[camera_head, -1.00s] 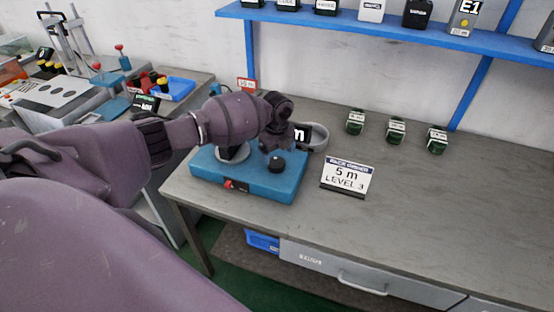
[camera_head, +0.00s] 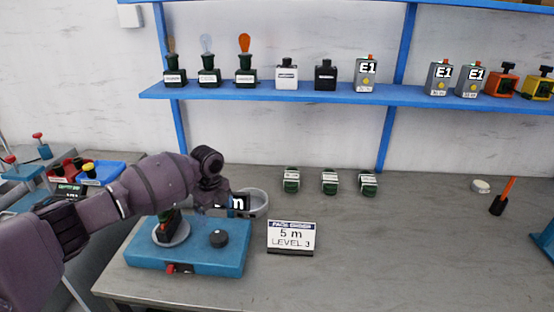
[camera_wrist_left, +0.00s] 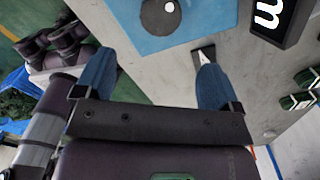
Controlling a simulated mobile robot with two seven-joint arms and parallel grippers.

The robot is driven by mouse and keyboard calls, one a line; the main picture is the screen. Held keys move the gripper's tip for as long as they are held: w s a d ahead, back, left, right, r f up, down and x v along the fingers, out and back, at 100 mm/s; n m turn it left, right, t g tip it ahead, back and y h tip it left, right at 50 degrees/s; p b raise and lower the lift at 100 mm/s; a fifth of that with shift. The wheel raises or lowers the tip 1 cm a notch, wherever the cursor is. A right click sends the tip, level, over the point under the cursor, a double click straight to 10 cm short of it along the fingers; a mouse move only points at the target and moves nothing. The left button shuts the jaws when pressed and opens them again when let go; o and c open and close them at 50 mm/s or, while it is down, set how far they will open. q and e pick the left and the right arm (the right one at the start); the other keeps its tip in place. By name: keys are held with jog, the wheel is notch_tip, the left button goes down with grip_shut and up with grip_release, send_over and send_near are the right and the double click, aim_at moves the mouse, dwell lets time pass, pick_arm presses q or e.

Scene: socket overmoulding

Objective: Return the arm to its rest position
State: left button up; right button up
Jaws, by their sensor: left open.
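My left arm (camera_head: 150,190) reaches in from the left in the head view, over the blue device. My left gripper (camera_head: 217,197) is partly hidden at its end, above the device's right part. In the left wrist view the blue-fingered gripper (camera_wrist_left: 152,68) is open, with nothing held between the fingers. A dark green and red piece (camera_head: 168,224) stands on the plate, partly hidden by my arm. My right gripper is not in view.
A "5 m LEVEL 3" sign (camera_head: 291,236) stands right of the device. A grey ring-shaped thing (camera_head: 255,200) with a dark display is behind it. Several green blocks (camera_head: 330,182) stand farther back. A blue shelf (camera_head: 300,94) runs above. The bench's middle right is clear.

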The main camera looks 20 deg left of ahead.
pick_arm(q)
jog(key=w+d+r+n+t, duration=0.4)
jog(key=w+r+n+t, duration=0.1)
jog(key=w+n+t, duration=0.15)
jog(key=s+d+f+n+t+h, duration=0.1)
jog(key=s+d+n+t+h, duration=0.15)
jog(key=d, duration=0.25)
jog(key=s+d+f+n+t+h, duration=0.1)
jog(key=d+n+t+h, duration=0.15)
jog(key=d, duration=0.35)
jog(key=s+a+f+n+y, duration=0.1)
jog(key=s+f+n, duration=0.2)
jog(key=s, duration=0.7)
jog(key=s+a+f+n+y, duration=0.2)
jog(key=s+f+n, duration=0.1)
jog(key=s+f, duration=0.5)
jog(key=s+a+f+n+y, duration=0.2)
jog(key=s+f, duration=0.4)
jog(key=s, duration=0.8)
jog(key=shift+n, duration=0.75)
